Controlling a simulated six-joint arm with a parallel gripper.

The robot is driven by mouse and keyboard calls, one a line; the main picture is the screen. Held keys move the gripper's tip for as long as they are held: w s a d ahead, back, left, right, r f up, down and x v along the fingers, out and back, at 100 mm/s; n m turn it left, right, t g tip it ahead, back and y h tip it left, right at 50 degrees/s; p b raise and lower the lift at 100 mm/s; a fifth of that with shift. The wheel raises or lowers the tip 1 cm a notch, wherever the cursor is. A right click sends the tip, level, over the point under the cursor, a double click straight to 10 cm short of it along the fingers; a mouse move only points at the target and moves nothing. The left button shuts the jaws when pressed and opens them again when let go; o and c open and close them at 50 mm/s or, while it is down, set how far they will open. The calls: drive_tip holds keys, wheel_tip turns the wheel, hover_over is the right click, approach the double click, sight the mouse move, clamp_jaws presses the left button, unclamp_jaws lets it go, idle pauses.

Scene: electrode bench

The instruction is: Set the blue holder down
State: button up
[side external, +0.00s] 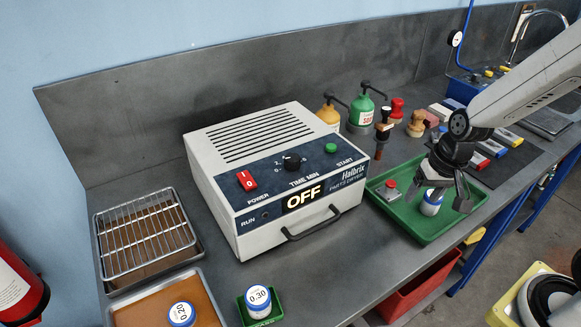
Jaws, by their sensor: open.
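A blue-and-white holder (431,204) stands in the green tray (405,229) to the right of the dryer. Its upper part is partly hidden by my gripper. My gripper (440,195) is open and points down over it, with one finger on its left and the other apart from it on its right. I cannot tell whether either finger touches it. Two similar blue-and-white pieces stand at the front: one marked 0.30 (258,298) in a small green tray and one marked 0.20 (181,313) on a brown-lined tray.
The parts dryer (276,170) reads OFF and fills the middle of the bench. A red-topped piece (389,188) is in the green tray, left of my gripper. Bottles (361,112) and stamps stand behind. A wire rack (147,235) is at left. A red bin (420,289) is below the bench edge.

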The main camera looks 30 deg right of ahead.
drive_tip(key=n, duration=0.1)
drive_tip(key=s+a+n, duration=0.1)
drive_tip(key=n, duration=0.1)
drive_tip(key=s+a+r+n+h, duration=0.1)
drive_tip(key=n, duration=0.1)
drive_tip(key=shift+a+t, duration=0.2)
drive_tip(key=shift+t, duration=0.2)
idle(0.8)
